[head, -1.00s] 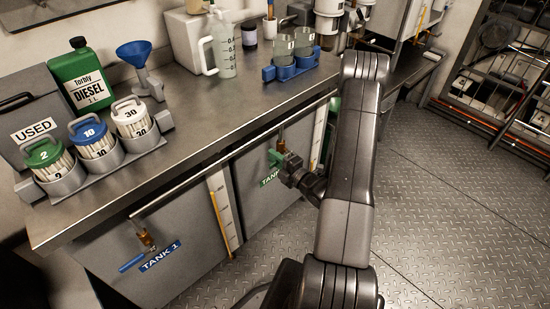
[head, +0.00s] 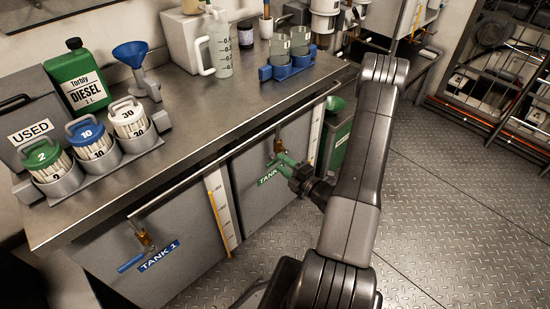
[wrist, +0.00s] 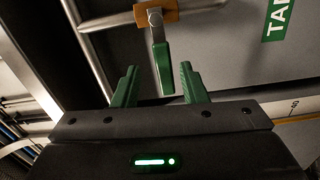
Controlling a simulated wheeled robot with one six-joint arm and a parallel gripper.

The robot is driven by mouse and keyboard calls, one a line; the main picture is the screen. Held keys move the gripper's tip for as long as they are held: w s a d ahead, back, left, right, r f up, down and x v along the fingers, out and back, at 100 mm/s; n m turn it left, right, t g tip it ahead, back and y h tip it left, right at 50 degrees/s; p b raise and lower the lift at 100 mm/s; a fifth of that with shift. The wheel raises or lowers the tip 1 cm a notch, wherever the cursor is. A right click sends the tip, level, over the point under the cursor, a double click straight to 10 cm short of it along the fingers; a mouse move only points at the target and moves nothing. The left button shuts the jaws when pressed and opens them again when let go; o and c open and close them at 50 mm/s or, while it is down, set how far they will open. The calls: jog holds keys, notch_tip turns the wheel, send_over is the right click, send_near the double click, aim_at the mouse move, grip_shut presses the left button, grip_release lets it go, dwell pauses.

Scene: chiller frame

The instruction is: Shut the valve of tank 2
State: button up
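The tank 2 valve has a brass body (wrist: 155,14) and a green lever handle (wrist: 163,68), seen at the top middle of the wrist view. The lever points down in that picture, away from the pipe. My gripper (wrist: 157,75) is open, its two green fingers on either side of the lever with a gap at each side. I cannot tell how deep the lever sits between them. In the head view my gripper (head: 286,165) is at the valve and partly covers it and the green tank 2 label (head: 267,179).
Tank 1's valve with its blue lever (head: 131,262) is at the lower left, under the counter (head: 190,120). A long rail (head: 190,182) runs along the counter front. The floor at the right is clear.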

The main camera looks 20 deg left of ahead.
aim_at(277, 160)
jog(key=v, duration=0.8)
jog(key=x, duration=1.3)
jog(key=shift+w+a, duration=0.1)
jog(key=shift+a, duration=0.2)
